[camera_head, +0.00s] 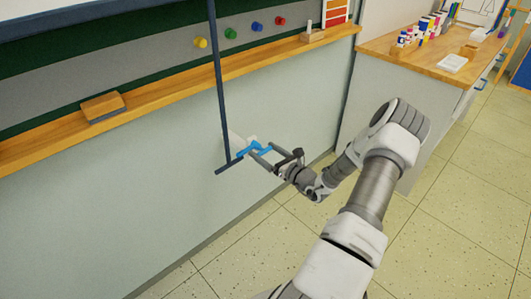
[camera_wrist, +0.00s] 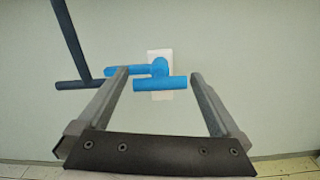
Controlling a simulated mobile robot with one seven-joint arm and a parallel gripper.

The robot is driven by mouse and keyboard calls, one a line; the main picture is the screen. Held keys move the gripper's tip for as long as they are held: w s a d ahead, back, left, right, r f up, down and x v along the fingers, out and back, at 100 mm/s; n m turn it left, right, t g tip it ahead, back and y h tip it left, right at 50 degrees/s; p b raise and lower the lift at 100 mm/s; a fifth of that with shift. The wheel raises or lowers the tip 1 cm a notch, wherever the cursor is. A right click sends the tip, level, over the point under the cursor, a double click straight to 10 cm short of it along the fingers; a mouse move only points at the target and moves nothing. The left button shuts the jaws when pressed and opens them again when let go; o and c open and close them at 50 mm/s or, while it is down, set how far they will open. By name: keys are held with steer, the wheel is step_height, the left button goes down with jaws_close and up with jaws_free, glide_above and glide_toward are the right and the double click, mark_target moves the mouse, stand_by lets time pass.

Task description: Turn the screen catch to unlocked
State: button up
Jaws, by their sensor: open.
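The blue screen catch (camera_head: 243,152) is on the pale wall below the ledge, on a white plate. In the wrist view the catch (camera_wrist: 160,84) has a horizontal blue bar in front of the white plate (camera_wrist: 153,55), and a blue arm reaching left. My gripper (camera_head: 262,157) is open in front of the catch. In the wrist view my gripper (camera_wrist: 159,76) has one finger on each side of the blue bar, which shows between the tips. The left fingertip overlaps the blue arm; I cannot tell whether it touches.
A dark vertical rod (camera_head: 218,90) with a crossbar at its foot hangs just left of the catch. A wooden ledge (camera_head: 160,104) above holds an eraser (camera_head: 102,107). A cabinet (camera_head: 408,95) with art supplies stands at right. The tiled floor is clear.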

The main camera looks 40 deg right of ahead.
jaws_close()
stand_by(0.4)
steer(key=shift+m+p, duration=0.3)
steer(key=shift+p, duration=0.05)
steer(key=m+p, duration=0.3)
steer(key=shift+s+r, duration=0.1)
steer(key=m+p, duration=0.2)
steer(key=m, duration=0.3)
steer(key=m+p, duration=0.1)
steer(key=m, duration=0.3)
steer(key=shift+m+p, duration=0.3)
steer(key=shift+p, duration=0.1)
steer(key=m, duration=0.2)
steer(key=m+p, duration=0.1)
steer(key=m, duration=0.1)
steer(key=shift+f+m, duration=0.2)
steer(key=shift+m, duration=0.4)
